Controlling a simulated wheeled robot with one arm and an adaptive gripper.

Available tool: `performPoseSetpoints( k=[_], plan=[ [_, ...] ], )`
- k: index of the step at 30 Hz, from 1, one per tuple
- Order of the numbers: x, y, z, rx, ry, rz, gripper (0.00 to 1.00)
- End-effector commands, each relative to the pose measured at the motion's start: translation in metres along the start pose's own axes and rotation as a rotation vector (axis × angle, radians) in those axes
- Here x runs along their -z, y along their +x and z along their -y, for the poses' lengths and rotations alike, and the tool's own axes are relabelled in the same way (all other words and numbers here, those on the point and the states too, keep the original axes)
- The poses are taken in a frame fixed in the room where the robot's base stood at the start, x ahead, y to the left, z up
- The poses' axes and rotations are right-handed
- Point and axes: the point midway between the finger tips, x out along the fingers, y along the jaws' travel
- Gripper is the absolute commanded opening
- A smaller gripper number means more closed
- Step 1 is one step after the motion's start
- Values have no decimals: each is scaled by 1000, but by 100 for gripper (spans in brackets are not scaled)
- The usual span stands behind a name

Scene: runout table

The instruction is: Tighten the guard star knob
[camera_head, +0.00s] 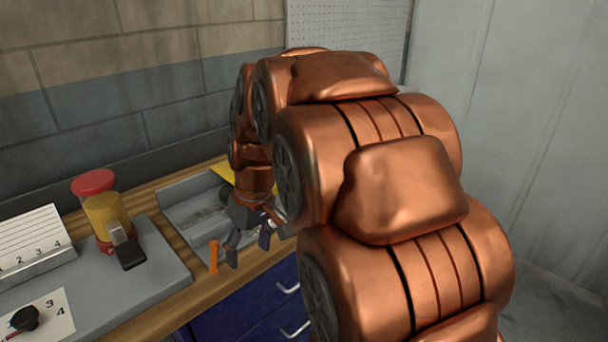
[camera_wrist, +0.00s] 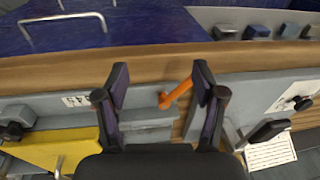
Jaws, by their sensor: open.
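My gripper (camera_wrist: 161,78) is open, its two dark fingers apart with nothing held between them. In the head view the gripper (camera_head: 249,246) hangs low over the front edge of the bench. An orange handle (camera_wrist: 175,93) shows between the fingers in the wrist view, nearer the right finger; I cannot tell whether they touch. It stands upright just left of my gripper in the head view (camera_head: 213,257). I cannot make out a star shape.
A red-topped yellow cylinder (camera_head: 105,211) and a black block (camera_head: 128,254) stand on the grey panel left of the gripper. A black knob (camera_head: 25,318) sits on a numbered card. A grey tray (camera_head: 180,192) lies behind. Blue drawers (camera_head: 255,318) with handles are below.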

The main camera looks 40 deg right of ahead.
Motion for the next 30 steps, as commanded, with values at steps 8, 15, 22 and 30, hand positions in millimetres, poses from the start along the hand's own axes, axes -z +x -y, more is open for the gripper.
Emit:
performPoseSetpoints(
  k=[8,15,22,30],
  plan=[
    [66,-45,-119,-18,-32,-151,69],
    [85,-74,-220,-72,-75,-256,69],
    [86,-86,-267,-107,-101,-299,69],
    [93,-67,-273,-112,-106,-302,69]
  ],
)
